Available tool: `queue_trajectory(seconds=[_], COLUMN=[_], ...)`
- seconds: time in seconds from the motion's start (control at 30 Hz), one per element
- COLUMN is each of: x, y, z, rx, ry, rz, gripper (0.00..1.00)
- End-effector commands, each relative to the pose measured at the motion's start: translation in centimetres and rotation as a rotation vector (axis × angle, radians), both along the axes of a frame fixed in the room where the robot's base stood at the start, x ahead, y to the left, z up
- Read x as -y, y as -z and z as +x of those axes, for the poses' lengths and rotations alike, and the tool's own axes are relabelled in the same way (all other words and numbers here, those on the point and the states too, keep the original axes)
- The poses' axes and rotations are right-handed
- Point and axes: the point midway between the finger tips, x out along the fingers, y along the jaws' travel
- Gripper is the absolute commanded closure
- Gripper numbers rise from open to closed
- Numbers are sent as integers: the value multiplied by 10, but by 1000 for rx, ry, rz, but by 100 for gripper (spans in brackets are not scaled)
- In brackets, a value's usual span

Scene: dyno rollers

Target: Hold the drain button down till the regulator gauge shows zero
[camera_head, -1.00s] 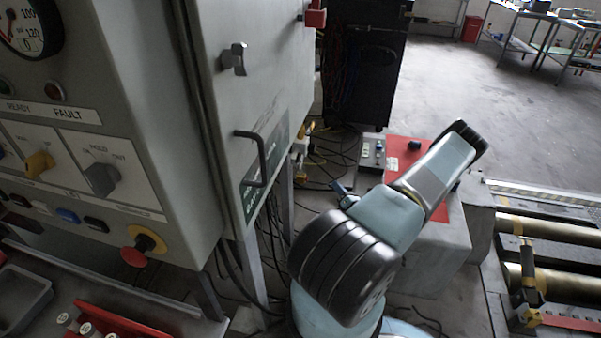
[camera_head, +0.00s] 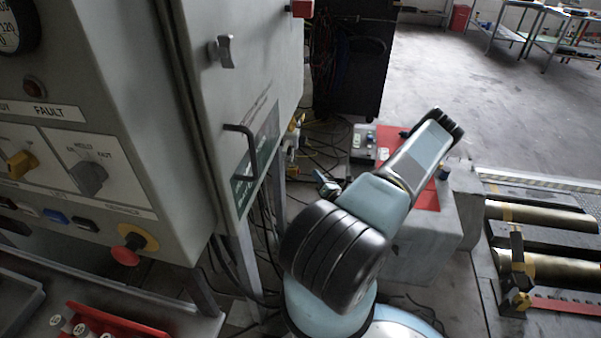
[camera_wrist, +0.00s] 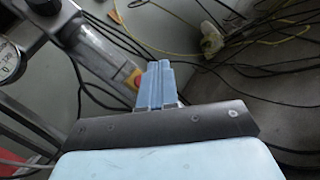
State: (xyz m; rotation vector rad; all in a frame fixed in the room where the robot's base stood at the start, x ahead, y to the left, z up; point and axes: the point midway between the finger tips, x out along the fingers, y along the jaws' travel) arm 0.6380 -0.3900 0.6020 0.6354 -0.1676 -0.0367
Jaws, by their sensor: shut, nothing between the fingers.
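My gripper (camera_wrist: 157,84) shows in the wrist view as two blue fingers pressed together, with nothing between them. Just left of the fingertips, partly behind them, is a small yellow-and-red part (camera_wrist: 134,78), at the lower end of a clear, ribbed cylinder (camera_wrist: 104,52). I cannot tell whether the fingers touch it or whether it is the drain button. A white round gauge (camera_wrist: 8,62) is at the left edge of the wrist view; its reading is too small and cut off to tell. In the head view I cannot clearly make out my gripper.
A grey control cabinet (camera_head: 120,120) with a handle (camera_head: 243,150) and a red emergency knob (camera_head: 127,250) stands left. A red-topped grey block (camera_head: 425,245) is behind my arm, with rollers (camera_head: 545,215) to the right. Cables (camera_wrist: 255,60) hang or lie beyond my fingers.

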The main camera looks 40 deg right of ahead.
Motion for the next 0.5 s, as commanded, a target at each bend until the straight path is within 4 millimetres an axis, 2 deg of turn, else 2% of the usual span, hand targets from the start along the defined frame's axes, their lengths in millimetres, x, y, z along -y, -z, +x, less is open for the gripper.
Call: queue_trajectory(seconds=[0.23, 0.5], x=[-17, -24], y=[1, 1], z=[19, 27], rx=[0, -1], ry=[-3, -4], rz=[2, 1], gripper=[100, 100])
